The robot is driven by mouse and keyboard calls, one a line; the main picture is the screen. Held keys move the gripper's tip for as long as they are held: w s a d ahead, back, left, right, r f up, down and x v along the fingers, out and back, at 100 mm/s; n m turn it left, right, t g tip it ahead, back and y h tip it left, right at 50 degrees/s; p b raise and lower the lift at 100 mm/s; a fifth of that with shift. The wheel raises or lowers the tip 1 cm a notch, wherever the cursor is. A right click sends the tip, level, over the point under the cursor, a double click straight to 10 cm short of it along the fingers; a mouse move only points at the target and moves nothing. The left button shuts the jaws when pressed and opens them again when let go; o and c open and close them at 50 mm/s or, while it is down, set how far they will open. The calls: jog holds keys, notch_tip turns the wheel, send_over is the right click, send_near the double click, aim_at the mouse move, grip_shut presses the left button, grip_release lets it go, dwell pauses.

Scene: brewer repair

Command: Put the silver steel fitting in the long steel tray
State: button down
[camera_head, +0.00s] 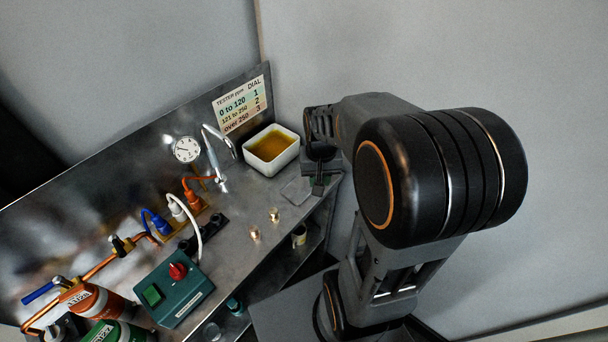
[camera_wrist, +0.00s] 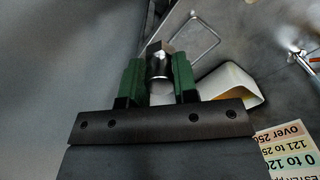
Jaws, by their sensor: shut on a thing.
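My gripper (camera_wrist: 158,68) has green fingers and is shut on the silver steel fitting (camera_wrist: 158,64), which shows between the fingertips in the wrist view. In the head view my gripper (camera_head: 318,184) is at the right end of the steel bench, and the fitting cannot be made out there. A shallow rectangular steel tray (camera_wrist: 203,28) lies on the bench beyond the fingertips, a little to the right in the wrist view. It looks like the flat tray (camera_head: 297,191) just left of my gripper in the head view. The fitting appears apart from it.
A white basin of amber liquid (camera_head: 271,167) stands behind the tray, close to my gripper; it also shows in the wrist view (camera_wrist: 243,84). A tap (camera_head: 219,165), coloured hoses and a green control box (camera_head: 173,288) are further left.

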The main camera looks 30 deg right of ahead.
jog(key=w+f+p, duration=0.1)
jog(key=w+f, duration=0.2)
jog(key=w, duration=0.3)
send_over(305, 183)
jog(key=f, duration=0.3)
jog(key=f+p, duration=0.1)
jog(key=f, duration=0.1)
jog(key=shift+s+a, duration=0.1)
jog(key=shift+s, duration=0.2)
jog(key=shift+w+f, duration=0.15)
jog(key=shift+f, duration=0.1)
jog(key=shift+w+f, duration=0.1)
jog(key=shift+f, duration=1.5)
jog(key=shift+f, duration=0.1)
jog(key=shift+f, duration=0.15)
jog(key=c, duration=0.9)
grip_release()
